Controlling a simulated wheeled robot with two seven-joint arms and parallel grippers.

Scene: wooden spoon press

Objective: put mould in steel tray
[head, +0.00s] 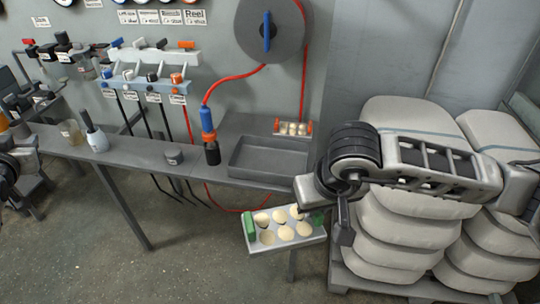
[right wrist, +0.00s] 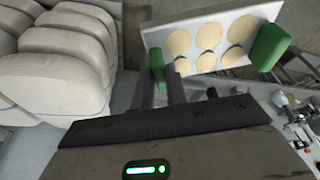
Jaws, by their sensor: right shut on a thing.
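The mould (head: 284,232) is a pale plate with several round cream shapes and a green block at each end. My right gripper (head: 318,217) is shut on its right end in the head view, by the green block, and holds it in the air in front of the bench. The mould also shows in the right wrist view (right wrist: 211,41), beyond the gripper fingers (right wrist: 179,87). The steel tray (head: 262,160) is a shallow grey, empty tray on the bench, above and behind the mould in the picture. My left gripper (head: 10,165) is partly cut off at the left edge; its fingers are unclear.
A similar mould with red ends (head: 292,128) lies behind the tray. A black-and-blue tool on a red hose (head: 211,140) stands left of the tray. Stacked pale sacks (head: 405,215) fill the right side. Open floor lies in front of the bench (head: 130,150).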

